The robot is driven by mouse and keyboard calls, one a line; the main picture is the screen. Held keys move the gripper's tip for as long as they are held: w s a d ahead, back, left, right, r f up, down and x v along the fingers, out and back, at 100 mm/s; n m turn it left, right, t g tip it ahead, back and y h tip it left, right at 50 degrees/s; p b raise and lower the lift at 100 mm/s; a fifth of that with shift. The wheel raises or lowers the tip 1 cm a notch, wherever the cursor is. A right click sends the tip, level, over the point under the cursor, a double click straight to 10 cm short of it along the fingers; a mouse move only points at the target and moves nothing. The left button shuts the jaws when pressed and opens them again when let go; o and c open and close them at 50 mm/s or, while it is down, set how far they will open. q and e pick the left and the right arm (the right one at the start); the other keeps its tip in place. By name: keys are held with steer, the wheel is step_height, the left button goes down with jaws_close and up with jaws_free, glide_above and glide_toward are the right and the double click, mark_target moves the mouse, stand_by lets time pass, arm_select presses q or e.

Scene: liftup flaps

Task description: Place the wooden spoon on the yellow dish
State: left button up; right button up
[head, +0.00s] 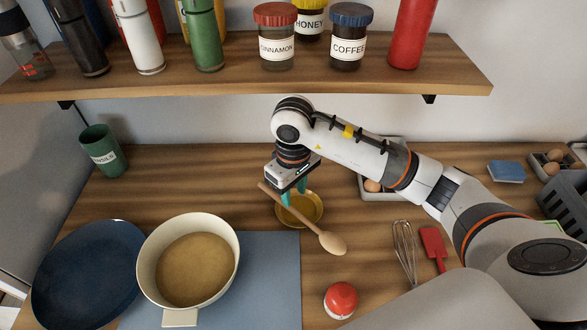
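The wooden spoon (329,239) is in the head view, its bowl end pointing down to the right and its handle running up to the left under my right gripper. My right gripper (292,194) has its teal fingertips at the spoon's handle and appears shut on it. The yellow dish (305,208) is a small round dish on the counter, directly below and behind the spoon and gripper. The spoon crosses in front of the dish; whether it touches the dish I cannot tell. My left gripper is not in view.
A cream pot (229,226) stands on a blue mat (270,280), beside a dark blue plate (80,270). A red-and-white timer (341,299), a whisk (405,250) and a red spatula (434,245) lie to the right. A shelf (240,75) with jars and bottles hangs above.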

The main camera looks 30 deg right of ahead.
mark_target(293, 209)
step_height(293, 209, up, 8)
steer(key=shift+f, duration=0.25)
stand_by(0.5)
